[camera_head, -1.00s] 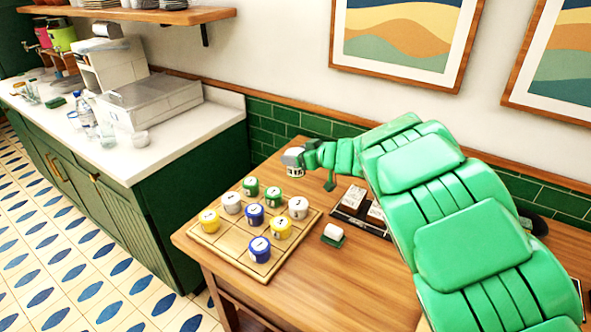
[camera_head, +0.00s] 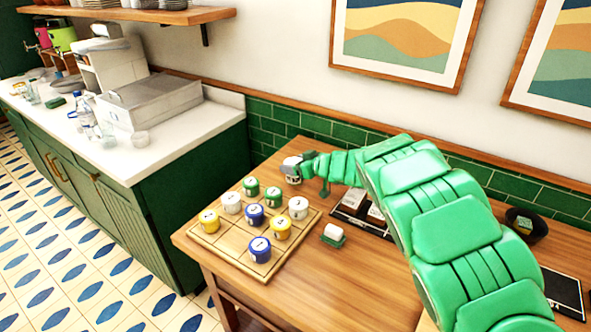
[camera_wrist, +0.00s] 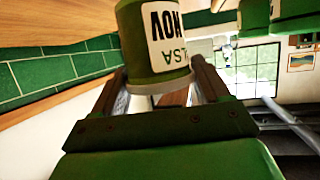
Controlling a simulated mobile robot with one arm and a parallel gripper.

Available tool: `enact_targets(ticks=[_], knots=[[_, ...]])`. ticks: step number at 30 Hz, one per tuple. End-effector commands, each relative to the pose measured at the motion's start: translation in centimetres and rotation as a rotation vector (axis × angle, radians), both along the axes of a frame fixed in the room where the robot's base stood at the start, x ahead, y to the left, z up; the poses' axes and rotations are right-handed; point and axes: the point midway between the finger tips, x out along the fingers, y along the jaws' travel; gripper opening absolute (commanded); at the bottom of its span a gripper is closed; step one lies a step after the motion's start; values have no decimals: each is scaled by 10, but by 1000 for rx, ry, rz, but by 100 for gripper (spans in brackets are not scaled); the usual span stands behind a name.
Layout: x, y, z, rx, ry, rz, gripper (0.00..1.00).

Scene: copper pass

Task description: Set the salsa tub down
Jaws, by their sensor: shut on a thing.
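The salsa tub (camera_wrist: 155,45) is green with a white label and fills the top middle of the wrist view. My gripper (camera_wrist: 160,85) is shut on it, with a finger on each side. In the head view, my gripper (camera_head: 305,166) is at the back of the wooden table, and the tub (camera_head: 291,176) is partly hidden by it. The tub is just beyond the back edge of the wooden board (camera_head: 226,243). I cannot tell whether its base touches the table.
The board holds several white, green, blue and yellow tubs. A small white and green item (camera_head: 333,235) lies right of it. A dark tray (camera_head: 350,212) is partly under my arm, and a dark bowl (camera_head: 526,226) stands farther right. The table (camera_head: 330,285) is clear in front.

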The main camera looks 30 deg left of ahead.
Motion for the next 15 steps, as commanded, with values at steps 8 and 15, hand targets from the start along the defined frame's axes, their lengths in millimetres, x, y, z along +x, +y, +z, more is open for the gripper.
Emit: enact_targets(ticks=[8,15], knots=[[0,0,-20,0,1,0,36],[0,0,-22,0,1,0,36]])
